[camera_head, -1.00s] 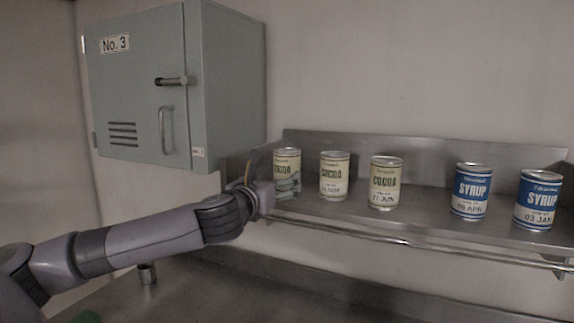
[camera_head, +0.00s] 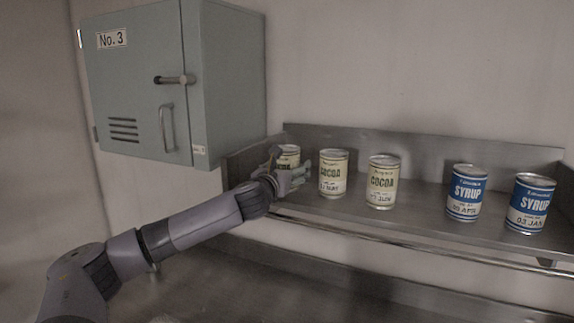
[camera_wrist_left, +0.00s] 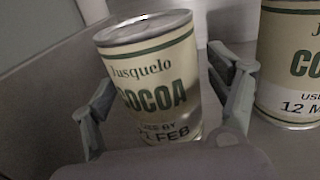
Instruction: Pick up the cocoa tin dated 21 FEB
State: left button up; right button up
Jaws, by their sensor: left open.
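The cream cocoa tin with a FEB date (camera_wrist_left: 158,85) stands between the spread fingers of my left gripper (camera_wrist_left: 165,125) in the left wrist view; the day number is partly hidden. The fingers are open on both sides of it. In the head view this tin (camera_head: 288,154) is leftmost on the shelf, mostly covered by my left gripper (camera_head: 289,178). Two more cocoa tins stand to its right: the middle one (camera_head: 333,174), which also shows in the left wrist view (camera_wrist_left: 290,75) with a date starting 12 M, and one dated in JUN (camera_head: 382,182). My right gripper is not in view.
The tins stand on a metal shelf (camera_head: 425,205) with a back wall and a front rail (camera_head: 400,240). Two blue syrup tins (camera_head: 467,193) (camera_head: 530,204) stand farther right. A grey-green cabinet (camera_head: 150,80) marked No. 3 hangs at upper left, above and left of my gripper.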

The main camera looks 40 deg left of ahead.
pick_arm(q)
jog(key=shift+s, duration=0.1)
jog(key=shift+r, duration=0.1)
jog(key=shift+c, duration=0.7)
jog(key=c, duration=1.4)
jog(key=shift+r, duration=0.1)
